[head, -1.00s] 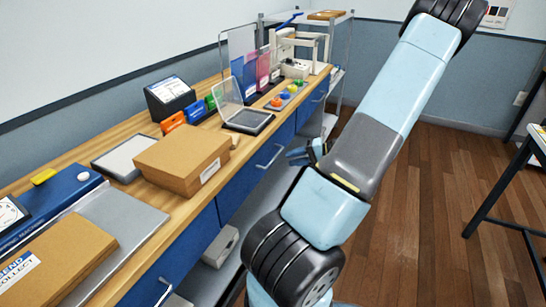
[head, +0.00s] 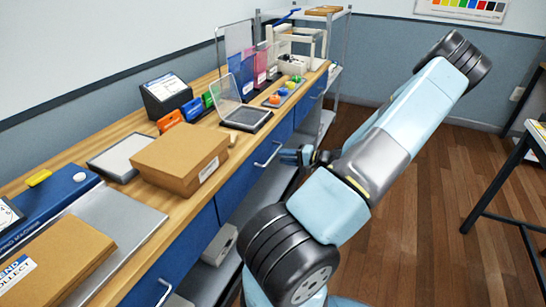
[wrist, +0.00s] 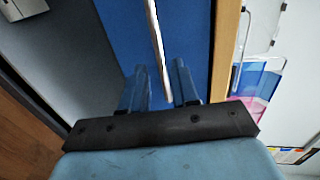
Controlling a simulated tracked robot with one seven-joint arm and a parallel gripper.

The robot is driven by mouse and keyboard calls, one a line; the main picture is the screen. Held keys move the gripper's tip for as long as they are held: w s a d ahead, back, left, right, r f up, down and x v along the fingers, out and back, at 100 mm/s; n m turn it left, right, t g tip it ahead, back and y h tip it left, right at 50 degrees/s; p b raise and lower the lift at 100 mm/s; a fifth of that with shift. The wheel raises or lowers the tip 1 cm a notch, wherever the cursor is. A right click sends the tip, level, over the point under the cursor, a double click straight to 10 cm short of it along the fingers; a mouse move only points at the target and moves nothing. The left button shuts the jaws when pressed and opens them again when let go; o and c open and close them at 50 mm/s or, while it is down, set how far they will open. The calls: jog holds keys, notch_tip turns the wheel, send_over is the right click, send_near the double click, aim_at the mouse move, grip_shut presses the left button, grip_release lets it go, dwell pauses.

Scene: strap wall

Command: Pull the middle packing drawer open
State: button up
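The middle packing drawer (head: 243,182) has a flat blue front under the wooden counter and looks shut. Its pale bar handle (head: 268,155) shows to the left of my gripper (head: 292,156) in the head view. In the wrist view the drawer front (wrist: 200,35) fills the upper middle, and the handle (wrist: 158,45) runs lengthwise between the two fingers of my gripper (wrist: 158,68). The fingers stand apart and I see a gap on both sides of the bar. Whether the bar lies in depth between the fingertips is unclear.
The wooden counter (head: 133,205) carries a cardboard box (head: 178,160), a clear-lidded case (head: 245,118) and several coloured items. A dark-legged table (head: 500,190) stands right; floor between is clear.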

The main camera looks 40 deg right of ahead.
aim_at(273, 156)
jog(key=shift+x, duration=2.75)
grip_shut()
